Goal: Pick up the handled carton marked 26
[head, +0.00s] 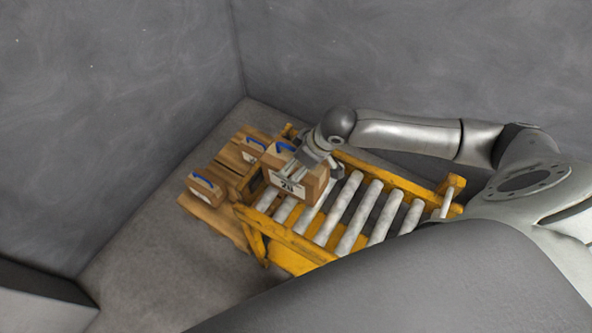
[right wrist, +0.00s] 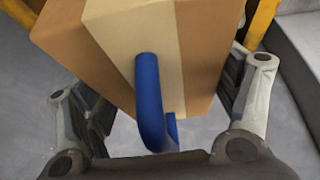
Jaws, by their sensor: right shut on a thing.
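A brown carton (head: 311,184) with a pale tape strip and a white label is at the left end of the roller conveyor. The label's number starts with 2; its second digit is blurred. My right gripper (head: 318,160) is shut on this carton from above. In the right wrist view, the carton (right wrist: 205,50) sits between the two fingers, with its blue handle (right wrist: 148,95) close to the palm. I cannot tell whether its underside touches the rollers. My left gripper is out of view.
The yellow conveyor (head: 297,260) has bare white rollers (head: 352,228) right of the carton. Beside it on the left, a wooden pallet (head: 222,220) carries other blue-handled cartons, one at its front corner (head: 206,190) and one behind (head: 251,149). Grey walls close in behind.

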